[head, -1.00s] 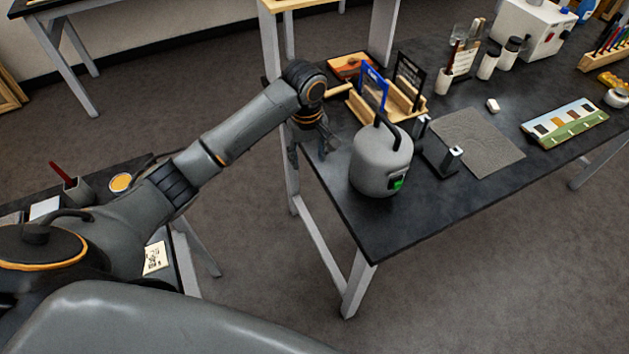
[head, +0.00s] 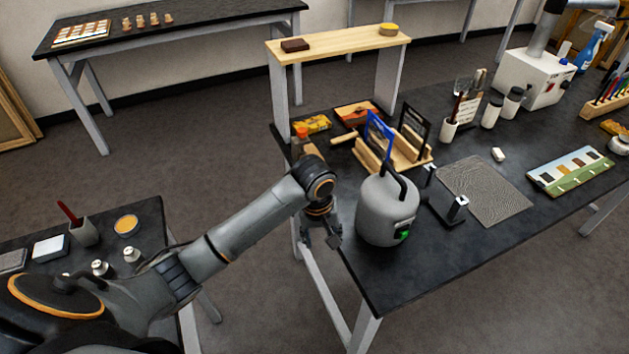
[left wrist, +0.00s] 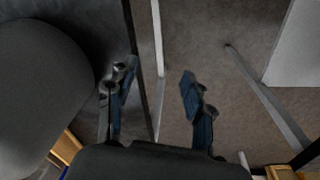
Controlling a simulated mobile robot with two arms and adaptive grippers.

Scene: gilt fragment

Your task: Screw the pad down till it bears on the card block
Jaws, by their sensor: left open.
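My left gripper (head: 322,238) hangs at the left edge of the black worktable, just left of a grey rounded canister. It is open; in the left wrist view its two fingers (left wrist: 160,90) stand apart with only table edge and floor showing between them. A small black clamp-like frame with silver upright ends (head: 450,207) lies right of the canister, away from the gripper. I cannot make out the pad or the card block for certain. My right gripper is not in view.
The grey canister (head: 384,213) with black handle and green light stands close beside my left gripper. Behind it are a wooden rack (head: 395,160) with blue and black frames and a raised wooden shelf (head: 340,46). A grey textured mat (head: 486,188) lies right. The near table corner is bare.

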